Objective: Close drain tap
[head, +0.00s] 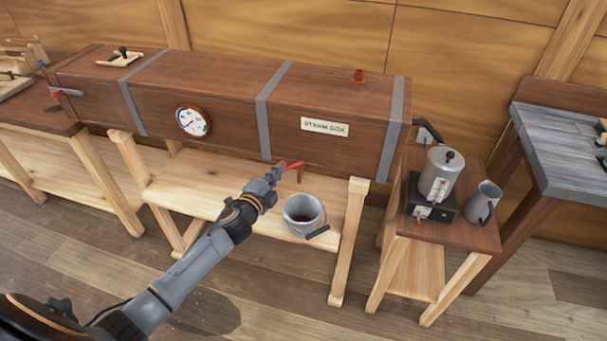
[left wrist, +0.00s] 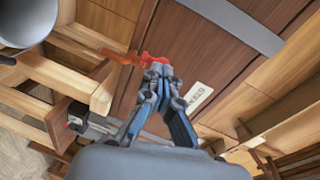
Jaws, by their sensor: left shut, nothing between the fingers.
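The steam box (head: 235,105) is a long brown wooden chest with grey metal bands. The drain tap (head: 300,174) hangs under its lower front edge and has a red lever (head: 291,164). In the left wrist view, the red lever (left wrist: 152,59) lies just beyond my fingertips, and the orange-brown tap body (left wrist: 113,56) extends to the left. My left gripper (head: 274,172) is shut and empty, with its tips right at the lever. I cannot tell if they touch it. The tips also show in the left wrist view (left wrist: 158,70). My right gripper is out of view.
A grey bucket (head: 303,212) with dark contents stands below the tap on the wooden trestle's shelf (head: 180,192). A small table (head: 455,232) at the right holds a metal boiler (head: 438,172) and a grey jug (head: 484,202). A round gauge (head: 193,121) is on the box front.

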